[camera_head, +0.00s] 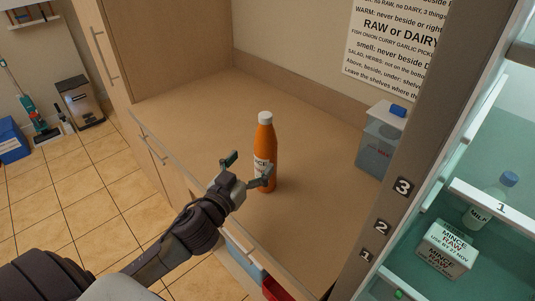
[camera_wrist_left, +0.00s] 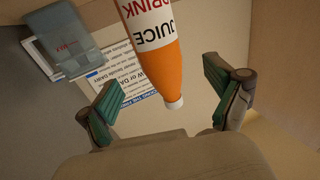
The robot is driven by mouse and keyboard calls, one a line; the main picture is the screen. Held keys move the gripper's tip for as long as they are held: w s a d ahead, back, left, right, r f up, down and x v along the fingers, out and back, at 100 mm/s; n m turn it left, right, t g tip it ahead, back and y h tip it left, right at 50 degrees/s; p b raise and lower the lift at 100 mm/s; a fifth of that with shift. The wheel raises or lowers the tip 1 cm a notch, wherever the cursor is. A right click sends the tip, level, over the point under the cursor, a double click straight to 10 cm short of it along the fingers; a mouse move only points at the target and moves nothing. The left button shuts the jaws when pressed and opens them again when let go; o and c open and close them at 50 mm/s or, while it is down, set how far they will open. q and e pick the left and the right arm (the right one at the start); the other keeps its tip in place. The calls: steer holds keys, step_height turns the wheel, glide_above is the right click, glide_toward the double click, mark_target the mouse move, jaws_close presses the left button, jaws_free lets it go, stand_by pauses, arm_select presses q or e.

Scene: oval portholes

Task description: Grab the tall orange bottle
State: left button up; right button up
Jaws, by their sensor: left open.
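The tall orange bottle (camera_head: 265,146) with a white cap stands upright on the wooden counter in the head view. Its white label is partly hidden by my left gripper (camera_head: 247,171), which is open in front of it, toward the counter's front edge. In the left wrist view the bottle (camera_wrist_left: 150,45) appears cap-down, with JUICE and DRINK on its label. There the open fingers of my left gripper (camera_wrist_left: 165,105) are spread to either side of the cap end, with gaps between them and the bottle. My right gripper is not in view.
The counter (camera_head: 195,112) is clear around the bottle. A fridge with numbered shelves at right holds a MINCE RAW box (camera_head: 445,250) and a milk bottle (camera_head: 478,215).

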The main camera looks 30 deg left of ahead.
mark_target(260, 153)
arm_select(q)
steer(key=shift+w, duration=1.4)
steer(key=shift+w+r+p, duration=0.1)
steer(key=shift+w+p, duration=0.2)
steer(key=shift+p, duration=0.15)
steer(key=w+p, duration=0.1)
steer(key=w, duration=0.2)
steer(key=shift+w, duration=0.35)
steer(key=shift+w+f, duration=0.3)
steer(key=shift+w, duration=0.1)
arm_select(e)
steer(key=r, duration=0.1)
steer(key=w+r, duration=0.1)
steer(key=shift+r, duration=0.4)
arm_select(q)
steer(key=shift+s, duration=0.15)
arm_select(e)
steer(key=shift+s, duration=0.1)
